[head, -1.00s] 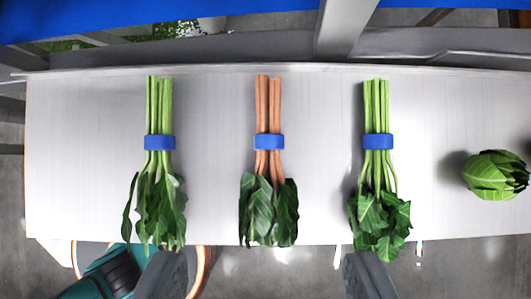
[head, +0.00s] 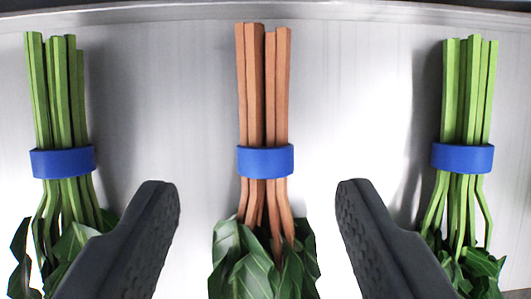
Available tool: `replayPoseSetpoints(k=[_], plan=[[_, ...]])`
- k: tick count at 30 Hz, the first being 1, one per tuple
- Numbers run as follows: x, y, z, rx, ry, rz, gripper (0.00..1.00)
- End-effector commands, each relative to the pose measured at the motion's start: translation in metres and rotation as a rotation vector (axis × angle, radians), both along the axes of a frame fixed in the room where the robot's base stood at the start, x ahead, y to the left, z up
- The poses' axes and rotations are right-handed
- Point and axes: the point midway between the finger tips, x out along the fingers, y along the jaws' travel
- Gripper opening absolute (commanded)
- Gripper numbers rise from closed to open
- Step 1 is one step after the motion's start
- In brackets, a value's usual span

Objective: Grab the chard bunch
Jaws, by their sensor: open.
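Three leafy bunches with blue bands lie in a row on the metal table. The middle one has reddish-orange stems and dark green leaves and looks like the chard bunch (head: 263,90); its blue band (head: 265,161) is around the stems. My gripper (head: 257,190) is open and empty, with one dark finger on each side of the chard bunch in the picture. Both fingers appear apart from it. The height of the fingers above the table cannot be told. The lower ends of the chard leaves are cut off by the bottom edge of the view.
A green-stemmed bunch (head: 60,95) lies to the left and another green-stemmed bunch (head: 467,95) to the right, their leaves partly behind my fingers. The metal table (head: 355,90) is bare between the bunches. A raised edge (head: 180,14) runs along its far side.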

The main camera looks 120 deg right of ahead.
Motion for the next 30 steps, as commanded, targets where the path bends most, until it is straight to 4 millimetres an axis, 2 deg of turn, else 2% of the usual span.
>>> replayPoseSetpoints(k=[12,19,20,27,30], plan=[[0.014,0.012,-0.043,0.0,0.001,0.0,0.55],[0.015,0.013,-0.046,0.0,0.0,0.0,0.55],[0.015,0.013,-0.046,0.0,0.0,0.0,0.53],[0.015,0.013,-0.046,0.0,0.0,0.0,0.05],[0.015,0.013,-0.045,0.0,0.0,0.0,0.05]])
